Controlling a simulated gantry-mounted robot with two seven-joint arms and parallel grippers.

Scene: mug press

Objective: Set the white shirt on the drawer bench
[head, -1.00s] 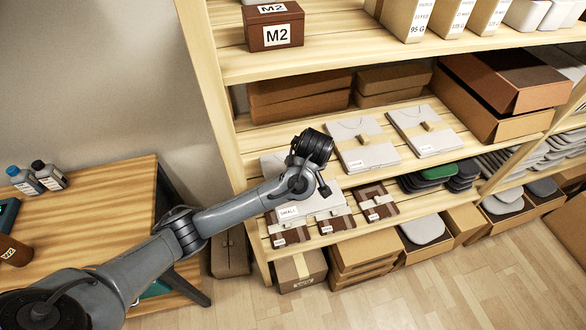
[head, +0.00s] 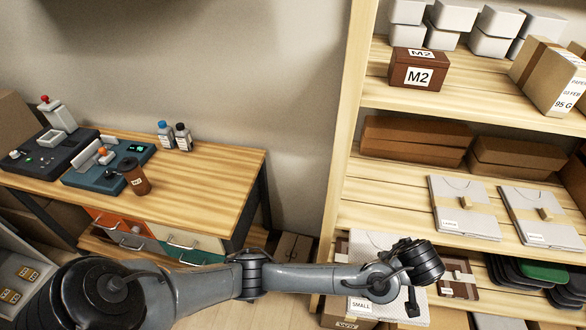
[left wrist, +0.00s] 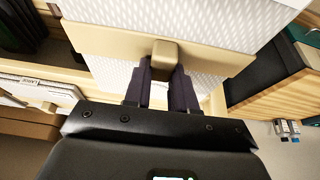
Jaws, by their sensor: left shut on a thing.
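The white shirt is a flat, pale patterned packet (head: 402,307) with a tan band and a SMALL label, at the lower middle of the head view. My left gripper (left wrist: 164,76) is shut on the tan knob of its band; the shirt (left wrist: 110,43) fills the upper wrist view. In the head view my wrist and arm cover part of the shirt, and I cannot tell its gap from the shelf. The drawer bench (head: 215,180) stands at the left, with a wooden top and orange, white and teal drawers. My right gripper is not in view.
The bench holds a dark device (head: 45,158), a teal device (head: 85,178), a brown cup (head: 138,180) and two bottles (head: 174,137). Its right and front top is bare.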

